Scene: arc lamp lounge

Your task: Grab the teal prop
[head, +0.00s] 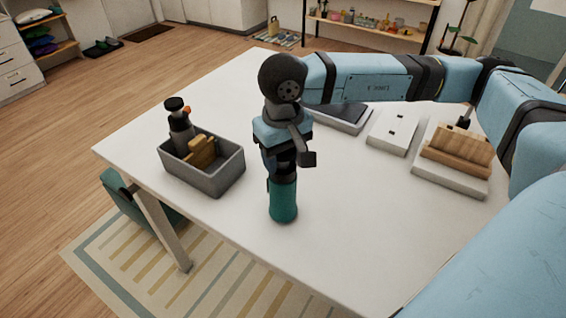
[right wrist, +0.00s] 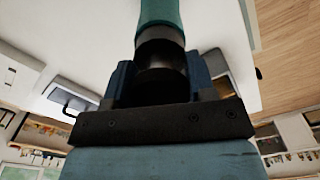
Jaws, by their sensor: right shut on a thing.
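The teal prop (head: 283,201) is an upright cylinder with a black upper part, near the front edge of the white table (head: 350,205). My right gripper (head: 279,168) comes down on it from above and is shut on its dark upper part. In the right wrist view, the teal body (right wrist: 160,12) and black neck show between the two fingers of my right gripper (right wrist: 162,80). I cannot tell whether the prop's base touches the table. My left gripper is not in view.
A grey bin (head: 222,180) with a dark bottle (head: 181,135) and a tan item (head: 203,150) stands left of the prop. A white plate (head: 393,133), a wooden block (head: 457,152) on a pale base, and a dark-topped tray (head: 345,122) lie behind and right. The front right tabletop is clear.

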